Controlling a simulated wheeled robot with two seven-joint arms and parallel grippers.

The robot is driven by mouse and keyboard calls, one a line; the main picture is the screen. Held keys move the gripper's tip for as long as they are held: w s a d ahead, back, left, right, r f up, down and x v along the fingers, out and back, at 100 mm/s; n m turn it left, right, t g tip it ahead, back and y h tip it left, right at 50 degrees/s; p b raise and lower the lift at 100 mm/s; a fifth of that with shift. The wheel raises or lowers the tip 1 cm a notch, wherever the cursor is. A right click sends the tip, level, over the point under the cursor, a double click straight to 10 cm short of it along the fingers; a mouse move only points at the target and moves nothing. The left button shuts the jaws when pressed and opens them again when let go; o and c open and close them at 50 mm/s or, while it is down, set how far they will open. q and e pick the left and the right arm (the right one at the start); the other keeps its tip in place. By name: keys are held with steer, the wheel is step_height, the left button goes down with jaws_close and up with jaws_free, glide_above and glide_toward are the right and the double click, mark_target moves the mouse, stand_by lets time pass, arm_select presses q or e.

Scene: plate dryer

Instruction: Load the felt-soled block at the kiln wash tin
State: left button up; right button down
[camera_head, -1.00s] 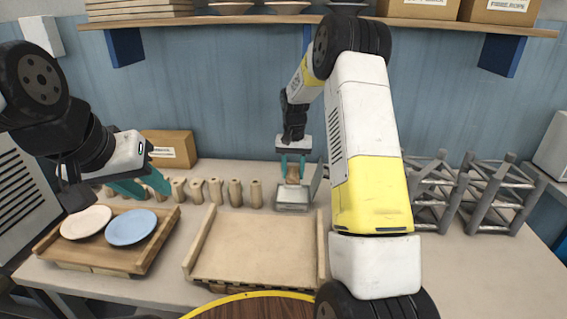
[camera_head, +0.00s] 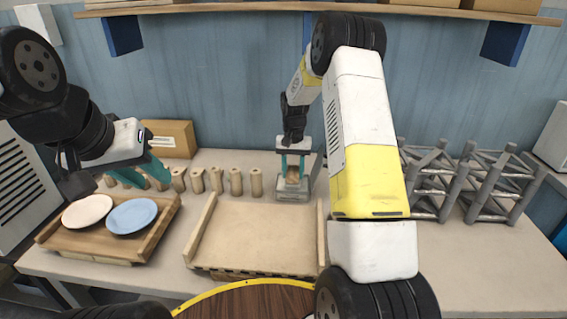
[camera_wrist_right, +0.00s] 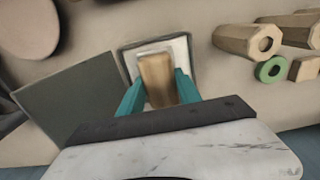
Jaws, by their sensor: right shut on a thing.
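My right gripper (camera_head: 292,171) is shut on a light wooden block (camera_wrist_right: 157,80) and points straight down at the open kiln wash tin (camera_head: 293,195). In the right wrist view the block's far end is over the pale inside of the tin (camera_wrist_right: 188,48), within its rim. I cannot tell whether the block's underside touches the wash, and its felt sole is hidden. The tin's grey lid (camera_wrist_right: 70,102) stands open to one side. My left gripper (camera_head: 146,174) is open and empty above the back of the plate tray.
A wooden tray (camera_head: 150,243) with a pink plate (camera_head: 87,211) and a blue plate (camera_head: 132,216) is at left. Several wooden posts (camera_head: 216,180) stand in a row left of the tin. An empty wooden board (camera_head: 255,238) lies in front; grey racks (camera_head: 470,182) stand right.

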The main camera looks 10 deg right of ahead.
mark_target(293, 170)
steer(key=shift+f, duration=0.55)
stand_by(1.1)
steer(key=shift+r, duration=0.15)
steer(key=shift+r, duration=3.4)
